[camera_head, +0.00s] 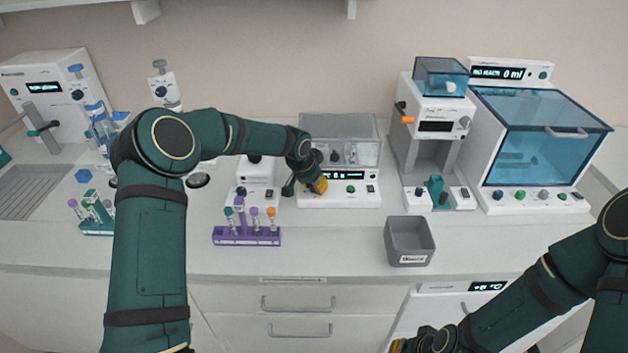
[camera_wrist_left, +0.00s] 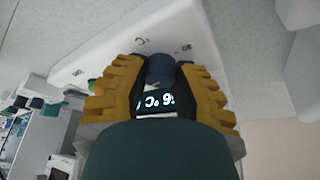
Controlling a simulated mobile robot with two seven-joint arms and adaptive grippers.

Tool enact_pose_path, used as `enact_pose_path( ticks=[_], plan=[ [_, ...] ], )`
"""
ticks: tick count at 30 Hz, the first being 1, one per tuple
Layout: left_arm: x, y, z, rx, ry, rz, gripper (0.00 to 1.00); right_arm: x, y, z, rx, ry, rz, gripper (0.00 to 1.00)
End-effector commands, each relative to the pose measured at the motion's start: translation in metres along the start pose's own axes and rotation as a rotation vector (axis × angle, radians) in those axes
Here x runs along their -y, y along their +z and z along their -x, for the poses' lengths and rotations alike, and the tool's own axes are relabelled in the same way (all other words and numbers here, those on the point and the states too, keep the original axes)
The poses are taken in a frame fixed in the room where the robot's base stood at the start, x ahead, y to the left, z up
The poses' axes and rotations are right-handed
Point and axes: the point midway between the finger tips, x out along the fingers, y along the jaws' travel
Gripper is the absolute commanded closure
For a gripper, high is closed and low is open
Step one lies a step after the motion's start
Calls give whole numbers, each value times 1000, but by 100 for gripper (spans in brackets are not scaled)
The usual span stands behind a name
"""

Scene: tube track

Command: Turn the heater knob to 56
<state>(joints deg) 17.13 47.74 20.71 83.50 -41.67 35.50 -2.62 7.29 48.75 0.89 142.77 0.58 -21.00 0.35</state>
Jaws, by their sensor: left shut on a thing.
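The heater (camera_head: 340,201) is a white box with a clear lid, a small display and a row of controls on its front. My left gripper (camera_head: 318,185) is at the left part of that front. In the left wrist view, my left gripper (camera_wrist_left: 158,74) has its yellow fingers closed on both sides of the dark round heater knob (camera_wrist_left: 160,68). The heater display (camera_wrist_left: 155,102) shows lit digits and °C upside down; part of it is hidden, so I cannot read the full number. My right gripper (camera_head: 410,344) is only partly visible at the bottom edge.
A purple rack (camera_head: 246,237) with several tubes stands left of the heater. A grey bin (camera_head: 409,242) stands to the right, near the counter's front edge. A dispenser (camera_head: 436,125) and a blue-windowed cabinet (camera_head: 541,130) stand farther right. The counter before the heater is clear.

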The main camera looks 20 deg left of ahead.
Motion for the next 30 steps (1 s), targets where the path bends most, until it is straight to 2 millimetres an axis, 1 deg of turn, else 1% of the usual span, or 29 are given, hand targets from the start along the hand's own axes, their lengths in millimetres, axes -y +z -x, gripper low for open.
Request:
enact_pose_path(
  ticks=[1, 6, 16, 17, 18, 19, 30],
  plan=[
    [0, -1, 1, -1, 11, -24, 100, 2, -2, 4, -3, 0, -1, 100],
    [0, 0, 0, -2, 33, -78, 100, 3, -3, 7, -7, 1, -2, 100],
    [0, 0, -1, -2, 35, -85, 100, 2, -3, 6, -7, 1, -2, 100],
    [0, 0, -1, -2, 35, -85, 62, 2, -3, 6, -7, 1, -2, 100],
    [0, 0, -1, -2, 35, -85, 48, 2, -3, 6, -7, 1, -2, 100],
    [0, 0, -1, -2, 35, -85, 42, 2, -3, 6, -7, 1, -2, 100],
    [1, 0, 0, -3, 24, -67, 42, 2, -3, 4, -7, 1, -1, 100]
  ],
)
